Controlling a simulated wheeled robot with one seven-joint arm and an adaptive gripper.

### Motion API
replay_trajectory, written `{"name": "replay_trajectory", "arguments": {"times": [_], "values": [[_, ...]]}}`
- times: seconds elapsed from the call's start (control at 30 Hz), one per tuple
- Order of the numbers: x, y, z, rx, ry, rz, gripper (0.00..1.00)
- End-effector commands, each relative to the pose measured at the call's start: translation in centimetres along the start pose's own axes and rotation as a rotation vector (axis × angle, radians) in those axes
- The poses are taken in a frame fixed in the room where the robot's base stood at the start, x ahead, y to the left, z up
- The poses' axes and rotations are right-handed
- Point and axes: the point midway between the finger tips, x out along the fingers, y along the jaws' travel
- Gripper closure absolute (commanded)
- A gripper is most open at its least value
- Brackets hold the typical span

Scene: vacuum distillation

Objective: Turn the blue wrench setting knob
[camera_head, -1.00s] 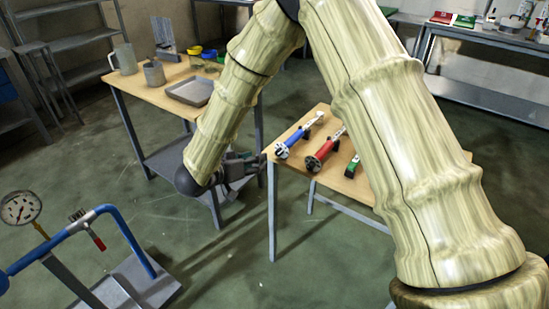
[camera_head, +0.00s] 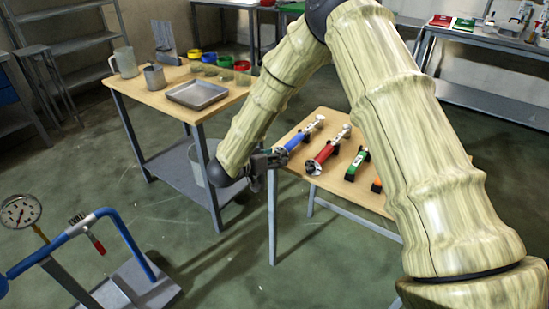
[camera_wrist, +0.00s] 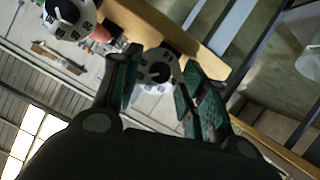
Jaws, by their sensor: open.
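The blue wrench (camera_head: 299,138) lies on the small wooden table, leftmost in the row of wrenches. Its knob end is hidden behind my gripper (camera_head: 268,160) in the head view. In the wrist view, a white round knob with dark marks (camera_wrist: 157,72), seemingly the blue wrench's setting knob, shows between the two open fingers of my gripper (camera_wrist: 162,78). The fingers are on either side of it in the picture; I cannot tell whether they touch it. A second white knob (camera_wrist: 68,14), apparently on the red wrench (camera_head: 326,153), is at the top left.
A green wrench (camera_head: 357,163) and an orange item (camera_head: 376,185) lie farther right on the wooden table (camera_head: 338,186). Another table with a metal tray (camera_head: 198,94) and cups stands to the left. A gauge (camera_head: 20,211) and blue pipe frame (camera_head: 118,222) are at front left.

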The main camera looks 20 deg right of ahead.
Motion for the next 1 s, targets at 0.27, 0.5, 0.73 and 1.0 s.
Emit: {"name": "replay_trajectory", "arguments": {"times": [0.27,0.5,0.73,1.0], "values": [[0.19,0.00,0.00,0.000,0.001,0.000,0.57],[0.17,-0.01,0.00,-0.001,0.001,0.000,0.94],[0.13,-0.02,-0.04,-0.004,0.001,0.001,1.00],[-0.02,0.01,-0.32,-0.069,0.000,0.026,1.00]]}}
